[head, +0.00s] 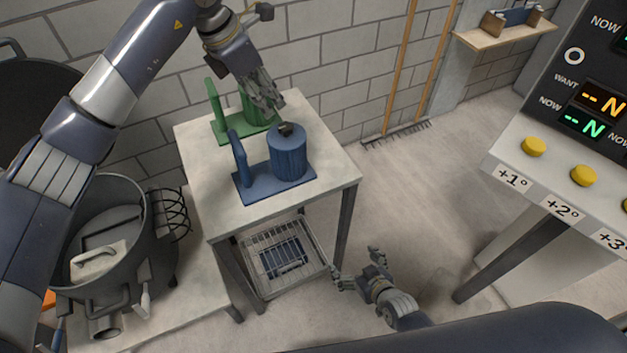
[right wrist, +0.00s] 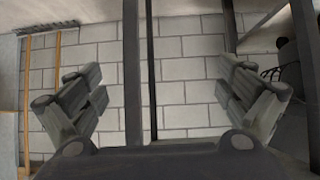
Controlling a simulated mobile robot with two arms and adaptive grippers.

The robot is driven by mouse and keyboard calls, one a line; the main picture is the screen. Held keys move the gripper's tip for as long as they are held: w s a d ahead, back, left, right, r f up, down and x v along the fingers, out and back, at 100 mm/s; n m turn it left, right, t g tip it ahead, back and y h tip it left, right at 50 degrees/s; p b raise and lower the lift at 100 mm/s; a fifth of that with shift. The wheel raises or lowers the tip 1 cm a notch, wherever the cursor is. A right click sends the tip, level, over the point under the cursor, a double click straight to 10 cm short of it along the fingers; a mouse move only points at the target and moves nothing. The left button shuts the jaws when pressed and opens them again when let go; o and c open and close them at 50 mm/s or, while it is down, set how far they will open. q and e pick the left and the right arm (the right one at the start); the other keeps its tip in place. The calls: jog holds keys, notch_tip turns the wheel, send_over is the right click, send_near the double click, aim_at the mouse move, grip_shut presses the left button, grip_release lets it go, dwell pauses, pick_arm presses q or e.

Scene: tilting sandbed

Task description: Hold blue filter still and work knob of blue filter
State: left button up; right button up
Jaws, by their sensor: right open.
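The blue filter stands on the small table, a ribbed blue cylinder (head: 288,157) on a flat blue base with an upright blue plate (head: 239,160) at its left. Its dark knob (head: 286,129) sits on top of the cylinder. My left gripper (head: 270,106) points down just behind and above the knob, in front of the green filter (head: 256,116); I see no clear contact with the knob. Its finger gap cannot be made out. My right gripper (head: 357,268) is open and empty, low to the right of the table. Its spread fingers also show in the right wrist view (right wrist: 155,95).
The small table (head: 215,205) has bare top around the blue filter. A wire basket (head: 262,262) with something blue sits below it. A large dark pot (head: 140,245) stands at left. A console with yellow buttons (head: 534,146) stands at right. A rake (head: 395,135) leans on the wall.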

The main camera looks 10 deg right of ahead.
aim_at(288, 154)
jog(key=w+a+r+n+t+y, duration=0.1)
jog(key=w+a+r+t+y, duration=0.15)
jog(key=r, duration=0.65)
jog(key=w+a+r+t+y, duration=0.1)
jog(key=w+a+r, duration=0.3)
jog(key=r, duration=0.6)
jog(key=w+a+r+n+t+y, duration=0.15)
jog(key=w+a+r, duration=0.25)
jog(key=r, duration=0.5)
jog(key=shift+m+t, duration=0.25)
jog(key=shift+t, duration=0.05)
jog(key=x, duration=1)
jog(key=shift+w, duration=0.1)
jog(key=shift+f, duration=0.1)
